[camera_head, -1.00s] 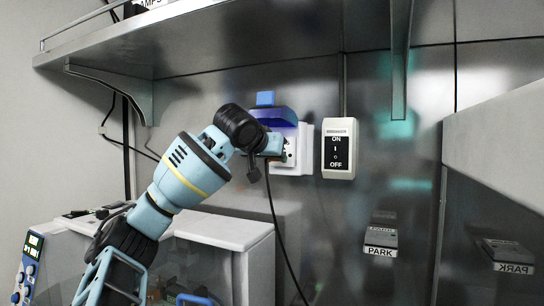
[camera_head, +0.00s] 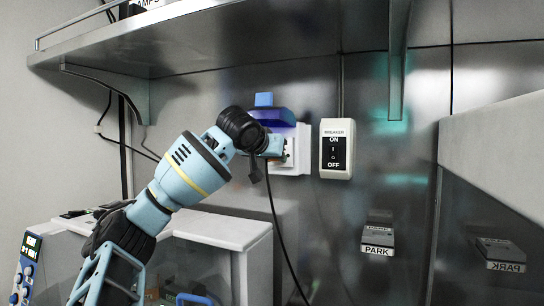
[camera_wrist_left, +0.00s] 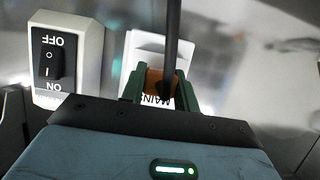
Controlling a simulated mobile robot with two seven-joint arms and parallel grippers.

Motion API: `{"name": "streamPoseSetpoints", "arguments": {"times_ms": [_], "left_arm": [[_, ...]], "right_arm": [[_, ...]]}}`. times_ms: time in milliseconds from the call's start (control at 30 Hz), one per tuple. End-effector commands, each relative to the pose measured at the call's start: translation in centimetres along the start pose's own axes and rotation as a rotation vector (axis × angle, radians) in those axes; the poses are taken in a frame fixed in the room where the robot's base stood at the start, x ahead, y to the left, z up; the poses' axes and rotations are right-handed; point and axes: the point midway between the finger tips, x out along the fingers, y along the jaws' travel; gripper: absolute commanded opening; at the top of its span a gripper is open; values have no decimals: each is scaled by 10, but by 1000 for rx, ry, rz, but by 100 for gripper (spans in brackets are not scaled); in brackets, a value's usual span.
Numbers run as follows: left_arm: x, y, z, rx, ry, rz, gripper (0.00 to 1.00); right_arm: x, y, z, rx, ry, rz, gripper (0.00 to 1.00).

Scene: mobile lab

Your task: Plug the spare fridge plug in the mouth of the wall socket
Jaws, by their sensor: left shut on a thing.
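The wall socket (camera_head: 304,150) is a white plate on the steel back wall, with its blue lid (camera_head: 272,116) raised. My left gripper (camera_head: 276,146) is right in front of the socket. In the left wrist view my left gripper (camera_wrist_left: 160,90) has its green fingers shut on the orange-brown plug (camera_wrist_left: 155,78), with a black cord (camera_wrist_left: 173,40) running from it. The white socket plate (camera_wrist_left: 133,57) shows behind, marked MAINS. In the head view the fingers hide the plug and socket mouth, so I cannot tell whether the plug is inside. My right gripper is out of view.
A breaker switch (camera_head: 336,148) is just right of the socket. The black cord (camera_head: 277,225) hangs below my gripper. A shelf (camera_head: 200,45) overhangs above. A white-topped cabinet (camera_head: 225,230) stands below left, and a PARK holder (camera_head: 378,240) is at lower right.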

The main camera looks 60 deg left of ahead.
Motion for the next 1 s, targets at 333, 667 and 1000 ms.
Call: {"name": "streamPoseSetpoints", "arguments": {"times_ms": [333, 667, 1000], "left_arm": [[2, -1, -2, -1, 3, 0, 36], [3, 0, -1, -1, 1, 0, 56], [3, 0, -1, -1, 0, 0, 56]], "right_arm": [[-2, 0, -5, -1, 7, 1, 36], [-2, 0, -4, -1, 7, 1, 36], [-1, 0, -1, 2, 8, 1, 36]]}}
